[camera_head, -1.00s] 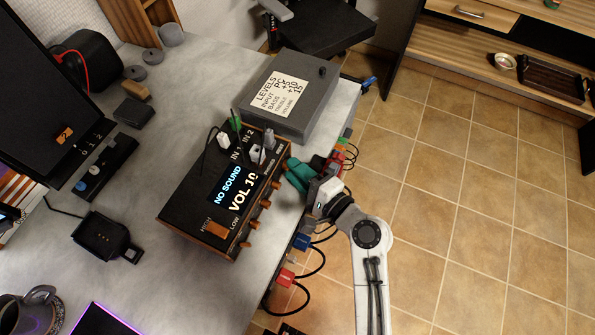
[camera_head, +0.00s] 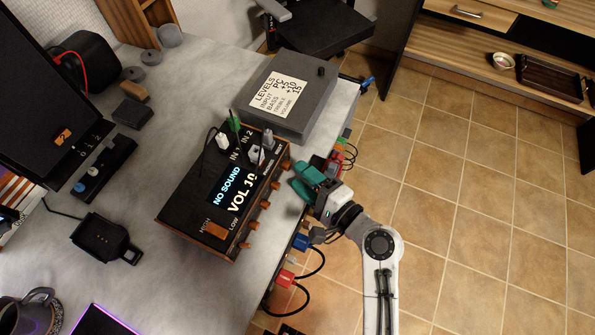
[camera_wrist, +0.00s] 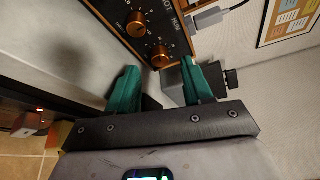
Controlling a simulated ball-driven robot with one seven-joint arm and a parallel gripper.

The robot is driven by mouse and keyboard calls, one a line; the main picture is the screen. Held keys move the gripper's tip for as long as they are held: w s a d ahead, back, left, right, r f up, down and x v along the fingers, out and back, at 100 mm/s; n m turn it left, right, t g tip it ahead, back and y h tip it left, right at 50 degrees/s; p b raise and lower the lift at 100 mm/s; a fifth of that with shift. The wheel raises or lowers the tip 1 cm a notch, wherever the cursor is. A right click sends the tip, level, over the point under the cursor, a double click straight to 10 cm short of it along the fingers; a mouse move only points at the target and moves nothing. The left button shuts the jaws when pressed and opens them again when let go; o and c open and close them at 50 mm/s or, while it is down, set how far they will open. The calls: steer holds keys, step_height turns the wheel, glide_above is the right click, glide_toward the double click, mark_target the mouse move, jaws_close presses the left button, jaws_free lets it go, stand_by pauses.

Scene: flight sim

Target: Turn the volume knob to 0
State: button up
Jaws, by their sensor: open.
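The amplifier (camera_head: 192,205) is a dark box with wooden trim on the desk; its screen reads "NO SOUND" and "VOL 10". Several copper knobs (camera_head: 264,204) line its right-hand side. In the wrist view, two copper knobs, one nearer (camera_wrist: 160,56) and one farther (camera_wrist: 135,24), show on the panel beyond my fingers. I cannot tell which knob is volume. My gripper (camera_head: 297,180) has green fingers, is open and empty, and sits just right of the amplifier's knob side. In the wrist view my gripper (camera_wrist: 160,74) points at the nearer knob, apart from it.
A grey box (camera_head: 312,105) with a levels note stands behind the amplifier. Cables plug into the amplifier's top near a white plug (camera_head: 223,141). Coloured plugs and cables, including a blue one (camera_head: 301,242), hang along the desk's right edge. The tiled floor beyond is clear.

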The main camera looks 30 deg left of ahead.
steer(key=v, duration=0.8)
steer(key=shift+d, duration=0.1)
steer(key=shift+d, duration=0.1)
